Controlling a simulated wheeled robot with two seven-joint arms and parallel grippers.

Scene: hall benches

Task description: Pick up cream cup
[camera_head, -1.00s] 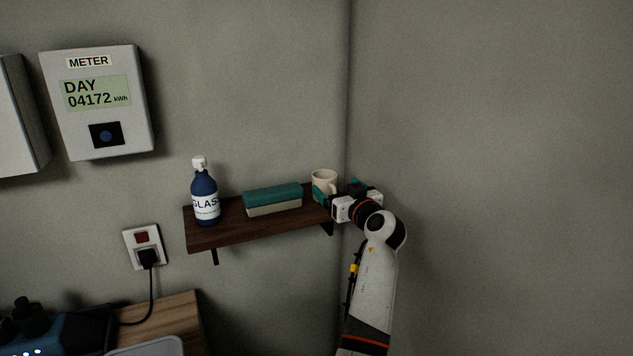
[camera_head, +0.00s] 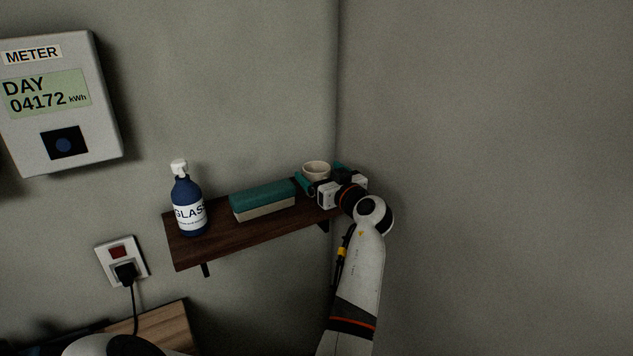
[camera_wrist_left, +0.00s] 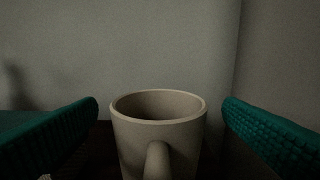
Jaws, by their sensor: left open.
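The cream cup (camera_head: 316,168) stands at the right end of the dark wooden shelf (camera_head: 222,240), near the wall corner. In the head view my left gripper hides most of it below the rim. My left gripper (camera_head: 322,181) is open at the cup, with its teal fingers to either side. In the left wrist view the cup (camera_wrist_left: 158,128) stands upright between the two fingers, with its handle toward the camera. Gaps show between the cup and both fingers (camera_wrist_left: 160,122). My right gripper is not in view.
A blue spray bottle (camera_head: 188,205) stands at the shelf's left end. A teal-topped block (camera_head: 263,200) lies between the bottle and the cup. The right wall (camera_head: 480,150) is close beside my arm. A meter box (camera_head: 62,105) and a socket with a plug (camera_head: 121,262) are on the left wall.

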